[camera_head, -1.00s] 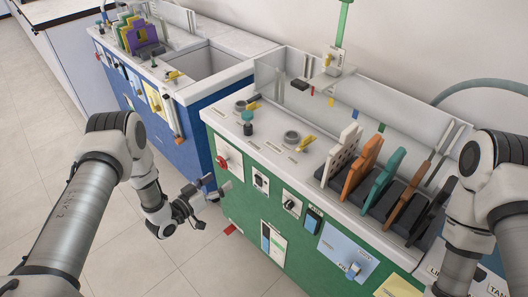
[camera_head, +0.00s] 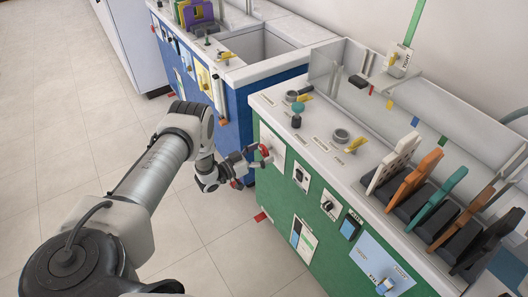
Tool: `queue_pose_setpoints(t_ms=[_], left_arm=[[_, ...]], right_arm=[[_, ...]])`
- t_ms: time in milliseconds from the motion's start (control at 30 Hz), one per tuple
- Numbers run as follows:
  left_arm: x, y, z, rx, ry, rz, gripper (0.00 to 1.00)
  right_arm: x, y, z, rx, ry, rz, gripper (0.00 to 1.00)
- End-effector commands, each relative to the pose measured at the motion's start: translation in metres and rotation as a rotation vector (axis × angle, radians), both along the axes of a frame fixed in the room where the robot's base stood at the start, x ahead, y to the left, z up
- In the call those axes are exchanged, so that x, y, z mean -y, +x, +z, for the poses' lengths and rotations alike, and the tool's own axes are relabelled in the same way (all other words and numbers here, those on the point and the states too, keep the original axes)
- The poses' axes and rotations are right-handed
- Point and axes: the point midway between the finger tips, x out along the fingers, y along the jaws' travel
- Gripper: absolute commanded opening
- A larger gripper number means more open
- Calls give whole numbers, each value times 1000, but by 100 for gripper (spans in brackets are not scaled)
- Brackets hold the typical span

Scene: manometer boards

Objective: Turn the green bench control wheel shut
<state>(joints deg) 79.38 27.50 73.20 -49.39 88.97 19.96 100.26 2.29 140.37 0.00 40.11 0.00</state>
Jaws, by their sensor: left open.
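The green bench (camera_head: 322,212) stands at the centre right, with a pale top and a green front. Its control wheel (camera_head: 265,151) is small and red, on a white plate near the left end of the front, and is partly hidden by my fingers. My left gripper (camera_head: 256,158) is open, with its fingertips right at the wheel. I cannot tell whether they touch it. My right gripper is not in view.
The blue bench (camera_head: 238,117) with a sink stands behind and left of the green one. A rack of coloured panels (camera_head: 437,204) sits on the green bench top. Knobs and a switch line its front. The tiled floor (camera_head: 75,165) at left is open.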

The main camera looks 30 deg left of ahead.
Motion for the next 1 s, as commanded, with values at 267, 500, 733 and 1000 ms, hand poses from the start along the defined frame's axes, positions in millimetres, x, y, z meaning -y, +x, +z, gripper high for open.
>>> queue_pose_setpoints(t_ms=[267, 500, 733, 1000], left_arm=[[3, 7, 0, -1, 0, 1, 86], [3, 7, 0, -1, -1, 1, 26], [3, 8, 0, 1, 4, 1, 26], [3, 8, 1, 29, 67, 1, 26]], right_arm=[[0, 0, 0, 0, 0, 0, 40], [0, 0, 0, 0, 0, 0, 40], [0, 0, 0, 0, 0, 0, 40], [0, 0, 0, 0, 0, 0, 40]])
